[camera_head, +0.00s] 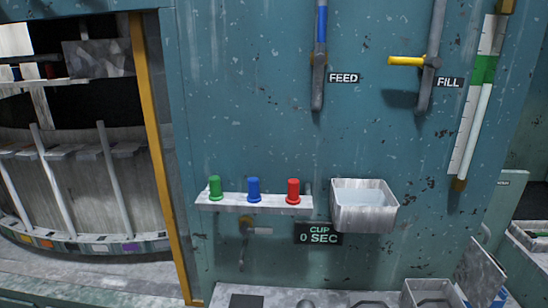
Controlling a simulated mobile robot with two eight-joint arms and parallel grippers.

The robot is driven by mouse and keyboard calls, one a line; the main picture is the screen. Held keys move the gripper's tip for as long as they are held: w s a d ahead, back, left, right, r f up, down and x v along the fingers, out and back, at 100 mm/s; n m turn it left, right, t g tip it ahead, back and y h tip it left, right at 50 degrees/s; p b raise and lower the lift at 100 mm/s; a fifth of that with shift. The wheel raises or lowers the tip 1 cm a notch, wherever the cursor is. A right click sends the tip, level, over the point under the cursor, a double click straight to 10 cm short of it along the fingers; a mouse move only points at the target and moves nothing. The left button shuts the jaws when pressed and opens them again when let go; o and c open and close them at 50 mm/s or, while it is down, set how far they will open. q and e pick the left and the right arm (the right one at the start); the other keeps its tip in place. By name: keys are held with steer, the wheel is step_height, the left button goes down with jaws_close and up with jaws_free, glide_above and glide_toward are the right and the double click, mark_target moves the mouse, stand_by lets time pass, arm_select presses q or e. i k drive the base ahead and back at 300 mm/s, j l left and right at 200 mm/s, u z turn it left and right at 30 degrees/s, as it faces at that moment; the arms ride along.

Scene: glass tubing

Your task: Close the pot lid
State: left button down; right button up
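At the bottom right, a small grey open-topped metal box (430,296) is cut off by the lower picture edge. A flat grey metal plate (482,272) stands tilted up beside its right side and looks like a raised lid. I cannot tell whether the two are joined, or whether this is the pot. Neither of my grippers is in view.
A teal panel carries a shelf (254,204) with green, blue and red pegs, and a metal bin (364,206) to its right. A curved rack (85,190) stands at left.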

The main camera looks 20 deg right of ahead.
mark_target(481, 276)
steer(key=k+l, duration=0.1)
steer(key=l, duration=0.5)
steer(key=k+l+z, duration=0.1)
steer(key=l, duration=0.5)
steer(key=k+l, duration=0.1)
steer(key=l, duration=0.5)
steer(key=k+l, duration=0.1)
steer(key=l, duration=0.5)
steer(key=k+l+z, duration=0.1)
steer(key=l, duration=0.55)
